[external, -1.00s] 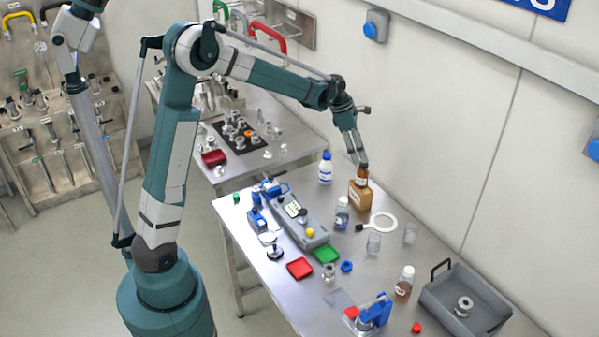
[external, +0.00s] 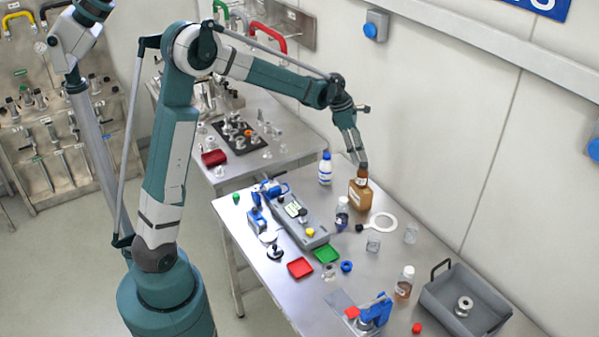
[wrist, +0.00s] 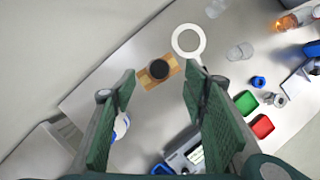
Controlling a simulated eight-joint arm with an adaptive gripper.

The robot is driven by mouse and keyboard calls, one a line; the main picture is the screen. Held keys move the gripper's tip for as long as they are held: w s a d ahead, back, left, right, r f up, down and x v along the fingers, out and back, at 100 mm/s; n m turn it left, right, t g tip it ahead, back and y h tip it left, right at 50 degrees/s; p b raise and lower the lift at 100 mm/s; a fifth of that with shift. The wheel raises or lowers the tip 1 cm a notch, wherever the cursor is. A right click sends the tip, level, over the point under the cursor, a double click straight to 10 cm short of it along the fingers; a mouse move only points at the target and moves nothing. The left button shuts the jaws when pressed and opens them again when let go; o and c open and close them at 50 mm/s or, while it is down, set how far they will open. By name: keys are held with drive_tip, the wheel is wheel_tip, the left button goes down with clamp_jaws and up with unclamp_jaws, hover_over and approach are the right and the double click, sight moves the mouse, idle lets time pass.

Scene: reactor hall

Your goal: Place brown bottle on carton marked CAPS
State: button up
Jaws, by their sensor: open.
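A small brown bottle (external: 361,176) with a dark cap stands upright on top of a tan carton (external: 357,199) at the back of the bench. The carton has a pale label on its front, too small to read. In the wrist view the round black cap of the brown bottle (wrist: 158,69) shows over the tan top of the carton (wrist: 147,80). My gripper (external: 362,163) points down right above the bottle. In the wrist view its two fingers are spread apart, with the cap seen in the gap between them and nothing gripped.
A white bottle with a blue cap (external: 325,169) stands left of the carton. A clear bottle (external: 342,214), a white ring (external: 382,222) and glass beakers are close in front and to the right. A grey tray (external: 465,300) and a white-capped bottle (external: 404,282) are farther right.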

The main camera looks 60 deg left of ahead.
drive_tip(key=s+d+r+m+t+y, duration=0.1)
drive_tip(key=s+d+r+m, duration=0.25)
drive_tip(key=s, duration=0.35)
drive_tip(key=s+d+r+m, duration=0.2)
drive_tip(key=s+r+m, duration=0.25)
drive_tip(key=s, duration=0.25)
drive_tip(key=s+d+r+m+t+y, duration=0.1)
drive_tip(key=s+d+r+m, duration=0.3)
drive_tip(key=s, duration=0.3)
drive_tip(key=s+d+f+m+t, duration=0.1)
drive_tip(key=s+f+m, duration=0.1)
drive_tip(key=s+m, duration=0.5)
drive_tip(key=s+d+f+m+t+y, duration=0.1)
drive_tip(key=s+m, duration=0.7)
drive_tip(key=s, duration=0.8)
drive_tip(key=shift+f+m, duration=0.3)
drive_tip(key=shift+f, duration=0.05)
drive_tip(key=shift+d+f, duration=0.1)
